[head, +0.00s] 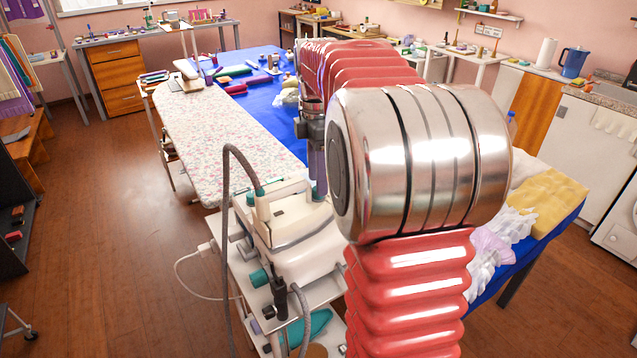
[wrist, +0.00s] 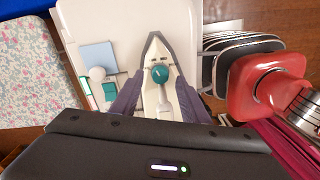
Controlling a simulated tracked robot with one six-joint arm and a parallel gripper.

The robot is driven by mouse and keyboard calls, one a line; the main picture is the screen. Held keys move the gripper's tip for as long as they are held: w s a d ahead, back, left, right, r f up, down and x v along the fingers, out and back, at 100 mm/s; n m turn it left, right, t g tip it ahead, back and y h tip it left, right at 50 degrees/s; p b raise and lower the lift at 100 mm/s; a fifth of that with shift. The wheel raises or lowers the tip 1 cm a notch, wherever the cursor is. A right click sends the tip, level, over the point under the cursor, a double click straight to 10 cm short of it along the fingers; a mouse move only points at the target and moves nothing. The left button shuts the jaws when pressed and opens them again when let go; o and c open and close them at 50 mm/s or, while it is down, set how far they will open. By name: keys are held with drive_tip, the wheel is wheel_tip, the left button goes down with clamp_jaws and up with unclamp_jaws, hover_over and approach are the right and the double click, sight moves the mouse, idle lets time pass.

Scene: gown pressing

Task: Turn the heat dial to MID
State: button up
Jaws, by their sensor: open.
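The heat dial (wrist: 160,73) is a round teal knob on a cream, pointed, dark-edged body, apparently the iron (wrist: 155,50), in the wrist view. A small mark shows on the dial, but no lettering is readable, so I cannot tell its setting. My gripper (wrist: 157,92) is open, its two dark fingers spread to the left and right just below the dial in the picture. I cannot tell whether they touch anything. In the head view my arm hides the dial and my fingertips; the white steam station (head: 290,232) shows beside the arm.
A floral ironing board (head: 215,128) lies left of the arm, alongside a blue-covered table (head: 262,110) holding folded cloths. A grey hose (head: 226,215) loops up from the station. A light-blue square (wrist: 98,55) lies left of the dial. Open floor lies at left.

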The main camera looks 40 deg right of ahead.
drive_tip(key=shift+f, duration=1.15)
drive_tip(key=shift+c, duration=0.3)
clamp_jaws()
drive_tip(key=shift+m, duration=1.5)
